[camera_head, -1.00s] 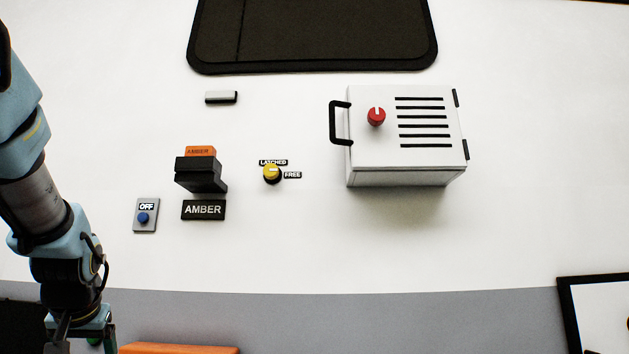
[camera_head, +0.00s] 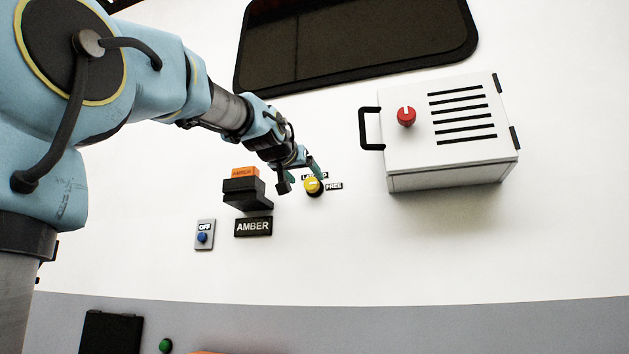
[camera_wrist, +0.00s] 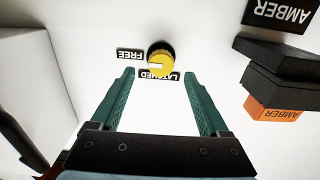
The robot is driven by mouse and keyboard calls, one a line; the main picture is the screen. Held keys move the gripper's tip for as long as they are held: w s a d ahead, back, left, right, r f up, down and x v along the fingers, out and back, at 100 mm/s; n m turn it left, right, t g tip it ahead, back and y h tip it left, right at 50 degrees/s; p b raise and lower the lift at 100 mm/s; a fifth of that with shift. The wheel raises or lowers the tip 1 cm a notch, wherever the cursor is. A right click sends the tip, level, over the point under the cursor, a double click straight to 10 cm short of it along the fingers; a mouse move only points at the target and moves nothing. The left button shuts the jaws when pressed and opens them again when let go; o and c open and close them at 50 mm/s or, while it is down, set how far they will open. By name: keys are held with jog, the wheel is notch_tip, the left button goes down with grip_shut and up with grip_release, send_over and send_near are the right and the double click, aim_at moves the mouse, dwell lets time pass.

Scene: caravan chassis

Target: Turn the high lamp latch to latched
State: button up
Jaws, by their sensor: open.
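The lamp latch is a round yellow knob (camera_head: 313,186) on the white wall, with a LATCHED label above it and a FREE label (camera_head: 334,186) to its right. In the wrist view the knob (camera_wrist: 160,58) shows upside down, its white mark pointing left, towards the FREE label (camera_wrist: 130,55). The LATCHED label (camera_wrist: 160,76) is partly covered there. My gripper (camera_head: 301,178) is open and empty, close to the knob. In the wrist view its green fingers (camera_wrist: 158,76) stand either side of the line to the knob, which appears just beyond the tips; contact cannot be told.
A black lamp housing with an orange AMBER tag (camera_head: 245,171) juts out left of the knob, close to my gripper. An AMBER plate (camera_head: 253,227) and a blue OFF button (camera_head: 203,238) sit lower left. A white box (camera_head: 450,135) with red knob and black handle protrudes at right.

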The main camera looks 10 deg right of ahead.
aim_at(310, 184)
jog(key=p+x, duration=0.1)
jog(key=x, duration=0.5)
jog(key=shift+w+p, duration=0.1)
jog(key=shift+p, duration=0.2)
jog(key=shift+a, duration=0.1)
grip_shut()
